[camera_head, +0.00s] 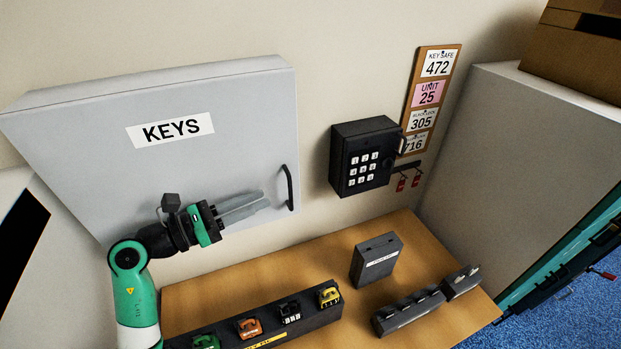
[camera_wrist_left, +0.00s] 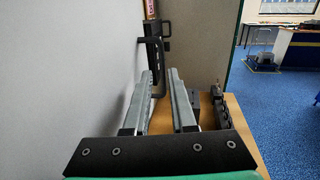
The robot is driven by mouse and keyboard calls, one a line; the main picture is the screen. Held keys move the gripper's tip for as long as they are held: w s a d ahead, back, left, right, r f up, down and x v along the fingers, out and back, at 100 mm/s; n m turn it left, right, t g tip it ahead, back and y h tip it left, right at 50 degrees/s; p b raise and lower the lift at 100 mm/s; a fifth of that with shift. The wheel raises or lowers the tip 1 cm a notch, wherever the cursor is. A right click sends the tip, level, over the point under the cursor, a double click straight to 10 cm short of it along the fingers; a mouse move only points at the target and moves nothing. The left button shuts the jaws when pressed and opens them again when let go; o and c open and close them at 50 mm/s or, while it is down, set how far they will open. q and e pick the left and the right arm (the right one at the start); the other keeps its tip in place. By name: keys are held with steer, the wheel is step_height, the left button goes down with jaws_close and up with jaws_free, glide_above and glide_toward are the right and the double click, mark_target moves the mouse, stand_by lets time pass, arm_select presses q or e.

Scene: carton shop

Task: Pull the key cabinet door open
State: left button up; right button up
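The key cabinet is a light grey wall box with a KEYS label on its door (camera_head: 90,150). The door looks shut. Its black bar handle (camera_head: 288,188) stands upright near the door's right edge. My left gripper (camera_head: 252,204) is in front of the lower right of the door, its fingers pointing right toward the handle. The fingertips are just left of the handle in the head view. In the left wrist view the gripper (camera_wrist_left: 162,75) is open, and the handle (camera_wrist_left: 164,66) shows ahead between the fingertips. Contact cannot be made out. My right gripper is not in view.
A black keypad box (camera_head: 362,158) and a board of number tags (camera_head: 408,90) hang right of the cabinet. Below is a wooden bench (camera_head: 420,240) with a padlock rack (camera_head: 318,322), a dark upright box (camera_head: 376,260) and a low dark rack (camera_head: 410,312).

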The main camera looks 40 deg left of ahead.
arm_select(q)
steer(key=p+x, duration=0.1)
steer(key=x, duration=1)
steer(key=shift+w+d, duration=0.2)
steer(key=shift+d, duration=0.05)
steer(key=shift+r, duration=0.1)
jaws_close()
stand_by(0.7)
